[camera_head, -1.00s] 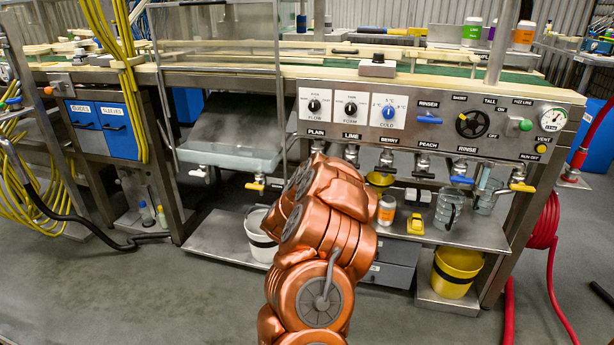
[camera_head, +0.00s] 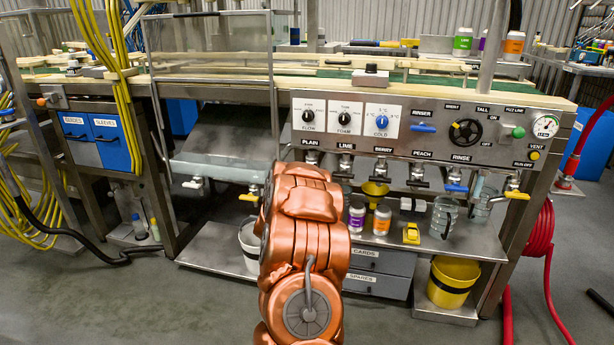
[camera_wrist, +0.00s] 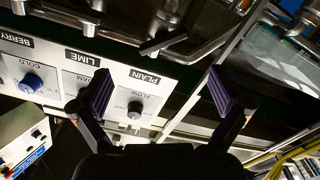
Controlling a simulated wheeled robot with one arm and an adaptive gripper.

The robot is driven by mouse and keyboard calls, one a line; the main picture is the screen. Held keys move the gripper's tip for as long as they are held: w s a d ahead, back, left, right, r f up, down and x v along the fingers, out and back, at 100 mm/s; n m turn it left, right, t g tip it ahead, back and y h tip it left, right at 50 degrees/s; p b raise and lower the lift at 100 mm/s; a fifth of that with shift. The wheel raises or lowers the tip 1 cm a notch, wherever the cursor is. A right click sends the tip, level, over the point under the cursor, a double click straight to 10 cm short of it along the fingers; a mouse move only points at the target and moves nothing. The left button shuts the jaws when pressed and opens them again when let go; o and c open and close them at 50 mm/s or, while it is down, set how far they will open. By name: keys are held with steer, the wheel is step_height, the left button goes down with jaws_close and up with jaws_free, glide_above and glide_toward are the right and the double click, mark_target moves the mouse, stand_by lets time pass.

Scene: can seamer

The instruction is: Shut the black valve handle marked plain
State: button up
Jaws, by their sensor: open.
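The plain valve shows under the PLAIN label in the head view (camera_head: 312,157), its lower part hidden behind my arm. In the wrist view its black handle (camera_wrist: 163,42) lies slantwise just beyond the PLAIN label, near a metal pipe. My gripper (camera_wrist: 160,76) is open and empty, its two dark fingers spread on either side of the label. The handle appears ahead of the fingertips, between their lines, with no contact visible. I cannot tell the exact distance. My gripper is hidden behind my arm in the head view.
The LIME label (camera_wrist: 83,57) and a blue knob (camera_wrist: 31,83) sit beside it on the panel. Other valves, such as the peach one (camera_head: 418,178), hang along the panel's underside. A clear-sided hood (camera_head: 222,150) stands left.

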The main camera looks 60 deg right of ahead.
steer(key=w+d+n+b, duration=0.2)
steer(key=w+d+n, duration=0.1)
steer(key=d, duration=0.4)
steer(key=shift+w+d+n, duration=0.15)
steer(key=shift+d+n, duration=0.2)
steer(key=shift+n, duration=0.25)
steer(key=shift+f, duration=0.1)
steer(key=c, duration=1.1)
